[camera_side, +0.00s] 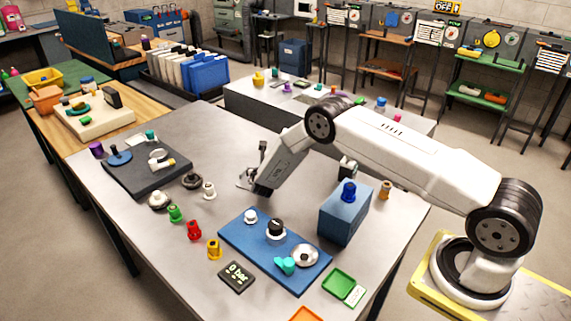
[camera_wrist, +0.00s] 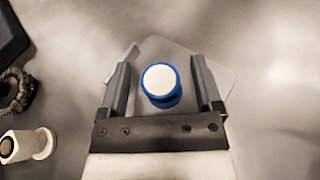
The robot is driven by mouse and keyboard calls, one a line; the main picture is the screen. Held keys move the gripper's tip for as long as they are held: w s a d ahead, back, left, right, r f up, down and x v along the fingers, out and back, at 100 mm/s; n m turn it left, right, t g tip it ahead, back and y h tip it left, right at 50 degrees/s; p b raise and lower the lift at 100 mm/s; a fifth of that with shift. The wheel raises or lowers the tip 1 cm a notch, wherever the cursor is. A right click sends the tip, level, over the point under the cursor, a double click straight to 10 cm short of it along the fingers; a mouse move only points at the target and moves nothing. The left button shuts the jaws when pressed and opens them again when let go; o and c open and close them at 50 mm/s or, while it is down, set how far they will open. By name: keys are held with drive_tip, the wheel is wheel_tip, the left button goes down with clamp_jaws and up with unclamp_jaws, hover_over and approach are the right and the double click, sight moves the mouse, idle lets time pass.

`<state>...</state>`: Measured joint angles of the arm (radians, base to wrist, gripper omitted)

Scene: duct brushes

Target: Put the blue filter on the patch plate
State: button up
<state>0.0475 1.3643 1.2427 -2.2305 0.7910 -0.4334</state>
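The blue filter (camera_wrist: 160,97), a short blue cylinder with a white round top, stands between my gripper's fingers in the wrist view. My gripper (camera_wrist: 160,64) is open, with a gap on each side of the filter. A pale plate with rounded corners (camera_wrist: 218,78), seemingly the patch plate, lies under the filter, reaching past the right finger. From above I cannot tell whether the filter rests on it. In the side view my gripper (camera_side: 254,178) is low over the grey table, at the pale plate's edge (camera_side: 243,183). The filter is hidden there behind the gripper.
A blue box (camera_side: 343,218) with a blue fitting on top stands to the right. A blue board with several parts (camera_side: 250,248) lies in front. Small coloured fittings, including a white one (camera_side: 209,190), and a dark tray (camera_side: 140,178) are to the left.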

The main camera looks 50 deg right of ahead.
drive_tip(key=shift+r, duration=0.2)
drive_tip(key=shift+s+a+r, duration=0.2)
drive_tip(key=shift+s+a, duration=0.15)
drive_tip(key=shift+v, duration=5.45)
drive_tip(key=s+d+r+m+g+y, duration=0.1)
drive_tip(key=s+r+m+g, duration=0.3)
drive_tip(key=s+m, duration=0.3)
drive_tip(key=s+d+r+m+g, duration=0.2)
drive_tip(key=s+r+m+g, duration=0.15)
drive_tip(key=s+m, duration=0.35)
drive_tip(key=s+a+r+m+y, duration=0.3)
drive_tip(key=s+a+m+y, duration=0.1)
drive_tip(key=s+m, duration=0.2)
drive_tip(key=s+a+r+m+y, duration=0.3)
drive_tip(key=s+a+m, duration=0.1)
drive_tip(key=s+m, duration=0.3)
drive_tip(key=shift+s+a+m+y, duration=0.25)
drive_tip(key=shift+a+m+y, duration=0.15)
